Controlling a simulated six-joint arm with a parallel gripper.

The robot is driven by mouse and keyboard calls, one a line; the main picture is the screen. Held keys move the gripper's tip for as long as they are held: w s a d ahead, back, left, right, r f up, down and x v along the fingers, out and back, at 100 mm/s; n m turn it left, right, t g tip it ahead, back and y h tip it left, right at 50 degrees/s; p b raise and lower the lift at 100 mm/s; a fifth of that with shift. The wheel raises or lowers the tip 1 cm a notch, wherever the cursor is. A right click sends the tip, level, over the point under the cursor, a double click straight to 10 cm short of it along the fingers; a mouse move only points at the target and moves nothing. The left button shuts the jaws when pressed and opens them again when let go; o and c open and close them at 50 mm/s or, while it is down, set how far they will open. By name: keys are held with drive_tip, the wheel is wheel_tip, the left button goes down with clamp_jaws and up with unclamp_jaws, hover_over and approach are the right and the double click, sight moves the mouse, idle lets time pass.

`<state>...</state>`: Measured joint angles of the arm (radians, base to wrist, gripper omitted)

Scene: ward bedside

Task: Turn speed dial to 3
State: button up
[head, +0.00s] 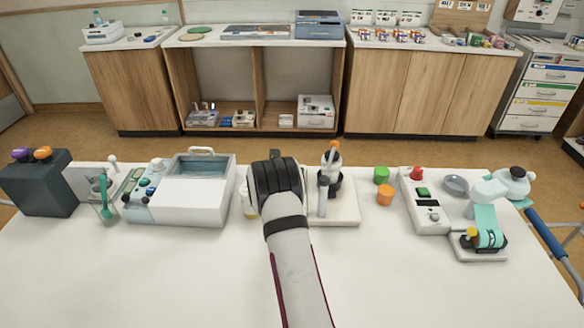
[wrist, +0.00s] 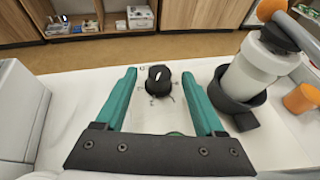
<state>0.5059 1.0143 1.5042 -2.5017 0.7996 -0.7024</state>
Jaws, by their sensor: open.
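The speed dial, a black knob (wrist: 158,78) with a white mark, sits on a white plate (wrist: 152,120) in the wrist view. Small marks surround it, too small to read, so I cannot tell its setting. My gripper (wrist: 160,74) is open, its teal fingers on either side of the dial in the picture. I see a gap on both sides and no contact; their height above the plate is unclear. In the head view my wrist hides the dial and fingers; the right part of the white base (head: 345,208) shows beside it.
Right of the dial, a pale cylinder (wrist: 258,70) with an orange-tipped part stands in a black holder (wrist: 240,110). Orange (head: 385,194) and green (head: 381,175) cups stand further right. A white water bath (head: 190,200) is close on the left. The front of the table (head: 150,280) is clear.

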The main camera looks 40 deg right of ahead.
drive_tip(key=shift+x, duration=1.6)
clamp_jaws()
